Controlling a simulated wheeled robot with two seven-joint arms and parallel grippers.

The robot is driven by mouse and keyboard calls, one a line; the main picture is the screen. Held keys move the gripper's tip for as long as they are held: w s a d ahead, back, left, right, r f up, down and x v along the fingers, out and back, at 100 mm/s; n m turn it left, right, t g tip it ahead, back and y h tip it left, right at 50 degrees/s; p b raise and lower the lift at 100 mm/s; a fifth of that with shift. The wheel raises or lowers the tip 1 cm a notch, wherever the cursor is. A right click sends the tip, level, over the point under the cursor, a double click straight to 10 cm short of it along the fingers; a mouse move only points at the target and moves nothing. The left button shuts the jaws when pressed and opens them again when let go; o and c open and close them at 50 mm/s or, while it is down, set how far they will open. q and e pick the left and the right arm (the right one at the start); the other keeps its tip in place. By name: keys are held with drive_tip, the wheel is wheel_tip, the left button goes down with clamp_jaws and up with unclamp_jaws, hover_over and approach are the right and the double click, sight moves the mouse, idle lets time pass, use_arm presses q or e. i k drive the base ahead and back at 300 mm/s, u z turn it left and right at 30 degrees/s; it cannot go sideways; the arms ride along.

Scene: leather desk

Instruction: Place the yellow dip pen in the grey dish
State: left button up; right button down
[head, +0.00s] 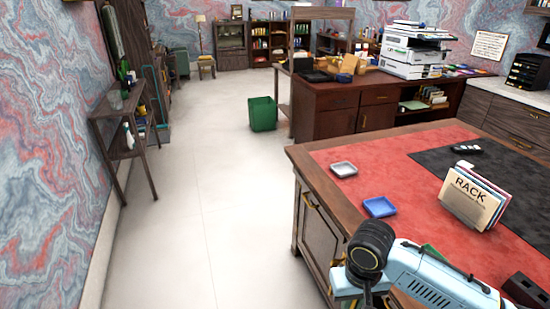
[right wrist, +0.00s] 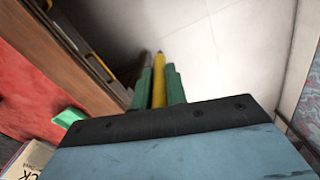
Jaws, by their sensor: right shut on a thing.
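The yellow dip pen (right wrist: 159,80) shows in the right wrist view, upright in the picture between the two green fingers of my right gripper (right wrist: 160,72). The gripper is shut on it, and the pen sticks out a little past the fingertips. In the head view, my right forearm is at the bottom right, and the fingers and pen cannot be made out. The grey dish (head: 344,169) lies on the red desk top near its far left corner and looks empty. My left gripper is not in view.
A blue dish (head: 379,207) lies nearer than the grey one. A green dish (right wrist: 69,117) is partly hidden behind my arm in the head view. A rack with folders (head: 472,198) stands to the right. The red leather (head: 400,170) around the grey dish is clear.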

sight(343, 170)
drive_tip(key=u, duration=0.45)
drive_tip(key=i, duration=1.6)
drive_tip(key=z, duration=1.05)
drive_tip(key=i, duration=1.1)
drive_tip(key=z, duration=0.3)
